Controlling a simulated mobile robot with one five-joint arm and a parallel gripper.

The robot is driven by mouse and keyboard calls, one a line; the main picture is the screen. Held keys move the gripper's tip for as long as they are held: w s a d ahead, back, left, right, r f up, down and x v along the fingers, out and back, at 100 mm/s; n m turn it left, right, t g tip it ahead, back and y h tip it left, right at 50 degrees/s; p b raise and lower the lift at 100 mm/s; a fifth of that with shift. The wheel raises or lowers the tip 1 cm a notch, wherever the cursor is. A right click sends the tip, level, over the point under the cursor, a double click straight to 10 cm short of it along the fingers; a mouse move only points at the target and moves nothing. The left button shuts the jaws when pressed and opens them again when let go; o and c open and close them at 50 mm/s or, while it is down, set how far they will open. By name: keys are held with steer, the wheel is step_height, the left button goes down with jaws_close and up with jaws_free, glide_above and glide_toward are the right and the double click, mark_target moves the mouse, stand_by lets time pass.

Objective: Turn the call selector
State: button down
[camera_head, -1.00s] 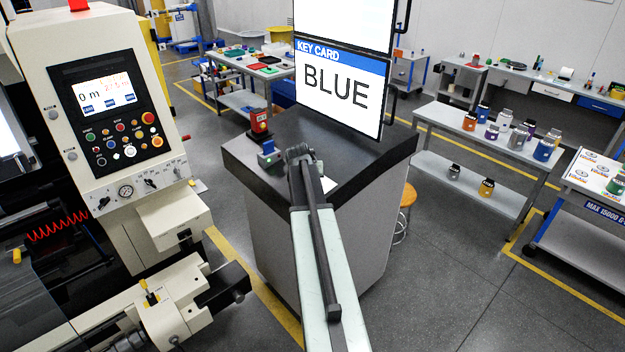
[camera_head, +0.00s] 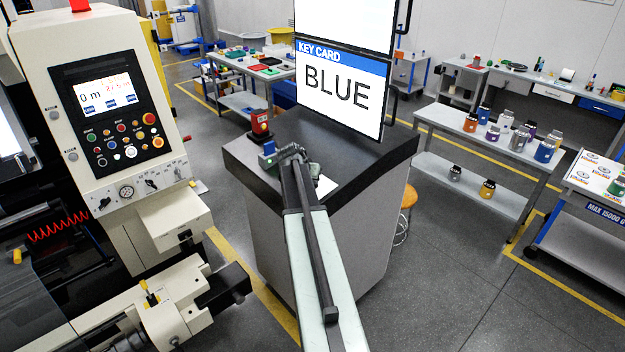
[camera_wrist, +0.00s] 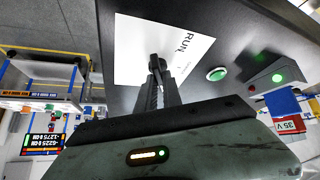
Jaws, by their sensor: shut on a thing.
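My gripper (camera_wrist: 156,68) is shut in the wrist view, its dark fingertips together on a small dark thing over a white sheet. This thing looks like the call selector's knob, but the fingers hide most of it, and I cannot read its position. The white sheet (camera_wrist: 135,48) carries the printed word "RUN" and lies on the dark desk top. In the head view my gripper (camera_head: 284,153) is low over the desk's left part, beside a small blue-topped box (camera_head: 268,150). The selector itself cannot be made out there.
A red device (camera_head: 260,125) stands behind the blue-topped box. A screen reading "KEY CARD BLUE" (camera_head: 340,88) rises above the desk (camera_head: 345,150). A machine stands left.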

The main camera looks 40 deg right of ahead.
steer(key=c, duration=1.5)
jaws_free()
steer(key=p+v, duration=0.6)
steer(key=v, duration=0.1)
steer(key=shift+a+r, duration=0.2)
steer(key=shift+r, duration=0.1)
steer(key=shift+s, duration=0.1)
